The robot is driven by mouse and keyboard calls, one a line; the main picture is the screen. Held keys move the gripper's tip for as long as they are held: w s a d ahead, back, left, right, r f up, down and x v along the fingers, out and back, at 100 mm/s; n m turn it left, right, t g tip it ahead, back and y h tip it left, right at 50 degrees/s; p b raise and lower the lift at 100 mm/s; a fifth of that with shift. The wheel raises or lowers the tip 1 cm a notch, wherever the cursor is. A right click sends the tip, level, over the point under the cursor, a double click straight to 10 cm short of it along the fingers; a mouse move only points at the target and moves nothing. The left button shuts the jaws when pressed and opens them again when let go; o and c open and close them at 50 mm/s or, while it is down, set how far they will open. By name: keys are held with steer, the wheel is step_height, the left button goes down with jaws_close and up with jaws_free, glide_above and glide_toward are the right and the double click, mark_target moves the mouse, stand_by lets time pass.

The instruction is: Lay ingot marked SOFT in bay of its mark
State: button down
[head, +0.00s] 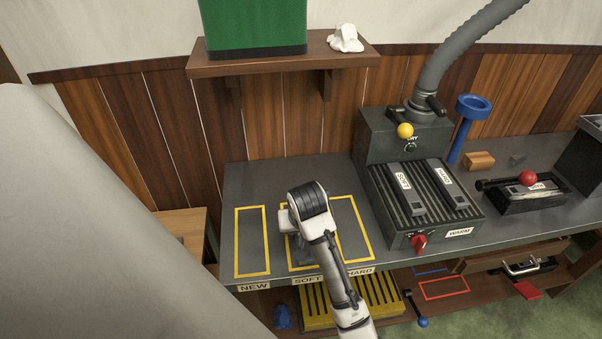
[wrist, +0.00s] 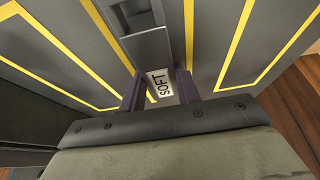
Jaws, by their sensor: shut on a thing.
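The ingot marked SOFT (wrist: 150,45) is a dark grey bar with a white label, seen in the wrist view. My gripper (wrist: 159,90) is shut on its labelled end, one finger on each side. The ingot is over or in the yellow-outlined SOFT bay (head: 288,243), the middle of three bays on the bench. Yellow lines run on both sides of it in the wrist view. I cannot tell whether it touches the bench. In the head view my wrist mostly hides the gripper and ingot.
The NEW bay (head: 252,241) to the left looks empty; the HARD bay (head: 354,230) to the right is partly hidden. A ribbed warmer (head: 462,205) holds bars labelled SOFT (head: 403,181) and HARD (head: 445,176). A shelf (head: 270,60) hangs above the bench.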

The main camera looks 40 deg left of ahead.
stand_by(0.3)
steer(key=c, duration=1)
jaws_free()
steer(key=shift+f, duration=0.1)
